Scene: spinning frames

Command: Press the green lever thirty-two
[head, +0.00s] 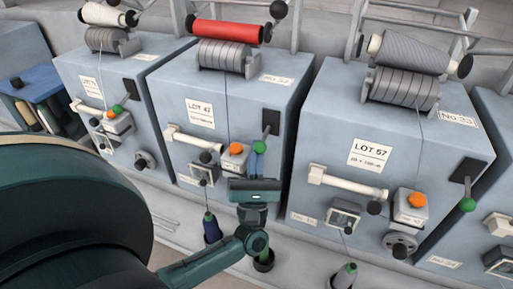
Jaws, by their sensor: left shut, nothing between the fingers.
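The middle machine (217,95) carries a small, hard-to-read number plate (275,79); the machine on its right is marked No 33. The middle machine's green lever knob (260,147) hangs on a thin rod below a black plate (271,122) at the front's right side. My left gripper (257,163) is shut and empty, its blue fingertips pointing up just below the green knob. I cannot tell whether they touch it. My right gripper is not in view.
An orange button (236,149) sits just left of my fingers. The right machine (394,140) has its own green knob (467,205), and the left machine has another (117,109). A dark blue bobbin (211,227) stands below. My arm covers the lower left.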

